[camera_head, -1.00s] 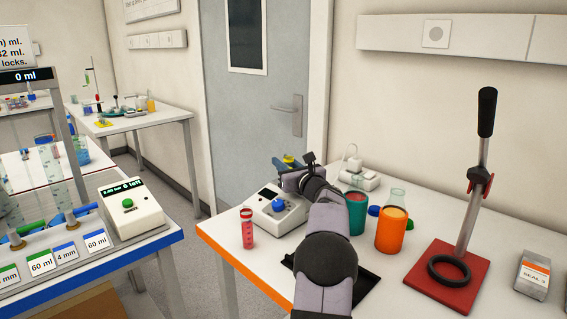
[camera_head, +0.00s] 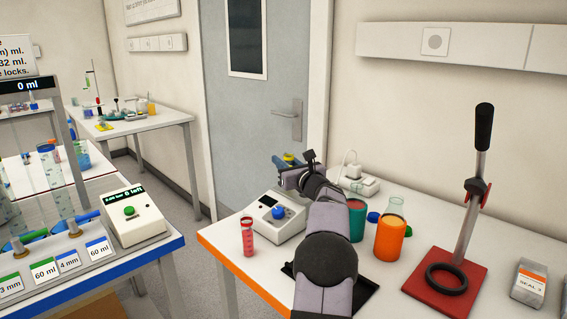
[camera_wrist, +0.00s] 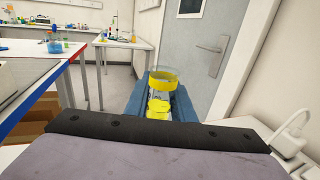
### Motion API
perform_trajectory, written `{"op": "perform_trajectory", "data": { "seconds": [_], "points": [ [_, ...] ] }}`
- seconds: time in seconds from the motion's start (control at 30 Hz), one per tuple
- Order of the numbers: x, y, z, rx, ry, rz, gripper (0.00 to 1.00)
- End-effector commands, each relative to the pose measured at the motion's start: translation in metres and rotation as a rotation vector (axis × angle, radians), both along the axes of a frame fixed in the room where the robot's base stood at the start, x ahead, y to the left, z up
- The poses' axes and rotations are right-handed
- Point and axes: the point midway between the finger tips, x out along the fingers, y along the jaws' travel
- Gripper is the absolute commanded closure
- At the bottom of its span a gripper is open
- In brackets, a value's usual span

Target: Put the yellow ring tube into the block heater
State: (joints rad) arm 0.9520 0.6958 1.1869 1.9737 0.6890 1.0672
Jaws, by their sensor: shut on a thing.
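My gripper (camera_wrist: 161,106), with blue fingers in the wrist view, is shut on the yellow ring tube (camera_wrist: 163,82). The tube is clear with a wide yellow band near its top and more yellow between the fingers. In the head view, my gripper (camera_head: 285,162) is partly hidden behind my wrist, and only a bit of yellow shows there. A white device with a blue knob and dark display (camera_head: 263,222), apparently the block heater, stands on the orange-edged table just below and left of my gripper. Its openings are hidden or too small to tell.
A red tube (camera_head: 247,237) stands left of the white device. A teal cup (camera_head: 357,222) and an orange cup (camera_head: 390,240) stand right of my arm. A red-based lever stand (camera_head: 446,287) is farther right. A blue-edged bench (camera_head: 163,250) lies left, across a gap.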

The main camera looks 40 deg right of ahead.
Motion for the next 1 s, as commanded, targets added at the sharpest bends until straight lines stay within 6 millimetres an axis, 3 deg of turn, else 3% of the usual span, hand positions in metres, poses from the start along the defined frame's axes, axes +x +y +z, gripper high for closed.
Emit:
{"op": "perform_trajectory", "data": {
  "seconds": [0.17,0.2,0.3,0.67,1.0],
  "points": [
    [0.0,0.0,0.001,-0.001,-0.001,0.0,1.0],
    [0.0,0.0,0.001,-0.001,-0.001,0.0,0.75],
    [0.0,0.0,0.001,-0.001,-0.001,0.0,0.56],
    [-0.002,0.001,0.0,-0.001,-0.001,0.0,0.56],
    [-0.032,0.01,-0.001,-0.002,-0.002,-0.001,0.56]
  ]
}}
